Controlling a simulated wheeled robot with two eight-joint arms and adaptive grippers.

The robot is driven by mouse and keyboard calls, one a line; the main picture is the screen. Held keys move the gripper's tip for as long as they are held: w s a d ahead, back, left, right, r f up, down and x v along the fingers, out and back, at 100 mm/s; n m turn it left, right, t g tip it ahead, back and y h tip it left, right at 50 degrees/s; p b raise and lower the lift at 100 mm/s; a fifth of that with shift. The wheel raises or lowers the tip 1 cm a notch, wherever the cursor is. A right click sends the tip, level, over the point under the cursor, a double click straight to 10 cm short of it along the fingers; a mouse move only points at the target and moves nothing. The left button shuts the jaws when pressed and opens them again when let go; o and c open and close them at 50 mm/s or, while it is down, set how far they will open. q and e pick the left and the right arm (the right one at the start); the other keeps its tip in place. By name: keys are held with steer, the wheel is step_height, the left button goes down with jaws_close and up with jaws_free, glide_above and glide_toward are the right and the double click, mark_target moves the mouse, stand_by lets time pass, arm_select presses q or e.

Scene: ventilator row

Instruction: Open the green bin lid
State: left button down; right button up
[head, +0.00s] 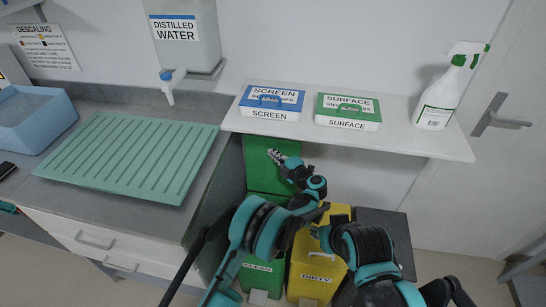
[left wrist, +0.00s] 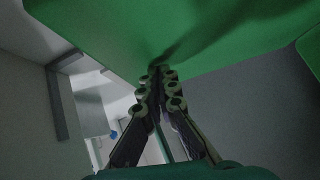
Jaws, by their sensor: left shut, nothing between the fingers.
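The green bin (head: 258,277), labelled CLEAN, stands on the floor below the shelf. Its green lid (head: 258,180) stands raised, roughly upright, at the back of the bin. My left gripper (head: 273,155) is shut and empty, in front of the lid's upper part. In the left wrist view, a large green surface (left wrist: 215,50), seemingly the lid, fills the top, close to the shut fingers (left wrist: 157,78). I cannot tell whether they touch it. My arms hide part of the bin's opening. My right arm shows at lower right, but I cannot make out its gripper.
A yellow bin (head: 312,273), labelled DIRTY, stands right beside the green one. The white shelf (head: 400,139) overhangs the lid and holds a blue box (head: 271,99), a green box (head: 347,110) and a spray bottle (head: 446,90). The grey counter (head: 130,205) is on the left.

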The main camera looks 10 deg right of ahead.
arm_select(q)
step_height(320, 180, up, 10)
stand_by(0.6)
